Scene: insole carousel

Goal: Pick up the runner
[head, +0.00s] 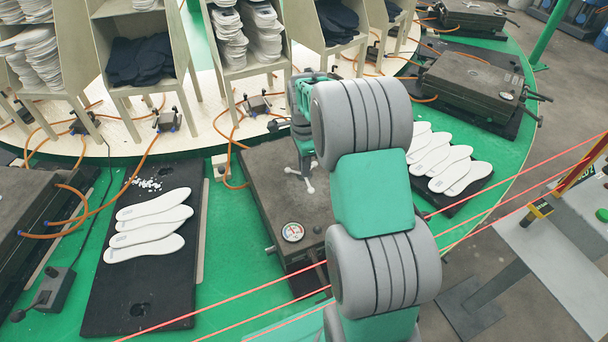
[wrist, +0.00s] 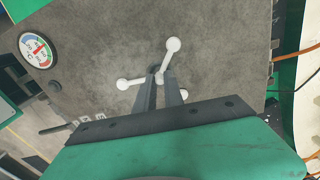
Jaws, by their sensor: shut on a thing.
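The runner (wrist: 173,46) is a small white piece with thin arms ending in round knobs. It also shows small in the head view (head: 310,188), over the top of a dark grey mould block (head: 265,165). My gripper (wrist: 160,77) is shut on the middle of the runner, with the fingers around its hub. In the head view my gripper (head: 303,166) points down at the block, partly hidden by my arm. Part of the runner is hidden behind the fingers. I cannot tell whether it touches the block.
A round gauge (head: 292,232) sits on the block's front part. White insoles lie on a black board (head: 140,290) to the left and another to the right (head: 470,190). Shelves of insoles (head: 190,95) stand behind. Red lines (head: 480,205) cross in front. Orange hoses trail nearby.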

